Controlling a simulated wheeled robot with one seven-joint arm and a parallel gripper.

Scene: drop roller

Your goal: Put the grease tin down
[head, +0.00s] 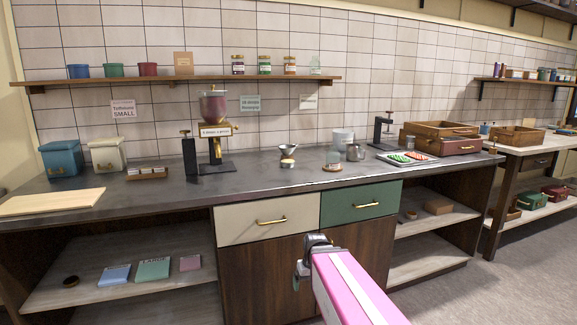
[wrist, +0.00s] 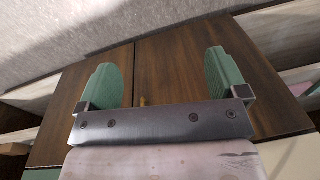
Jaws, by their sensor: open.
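My gripper (wrist: 163,72) is open in the wrist view, with two green fingers wide apart and nothing between them. Behind them are the brown cabinet doors (wrist: 190,75). In the head view my gripper (head: 303,270) is small and partly hidden by my pink arm, in front of the doors under the drawers. No thing is clearly labelled as the grease tin. A small dark round tin (head: 71,281) lies on the lower left shelf. Another small round thing (head: 410,214) is on the right shelf, and a flat round one (head: 332,167) is on the worktop.
The dark worktop (head: 250,188) holds a grinder (head: 214,130), blue and cream boxes, a metal cup (head: 355,152), a tray (head: 407,158) and wooden cases (head: 440,135). Cream and green drawers are shut. The worktop's front middle is clear. A second table (head: 540,140) stands at right.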

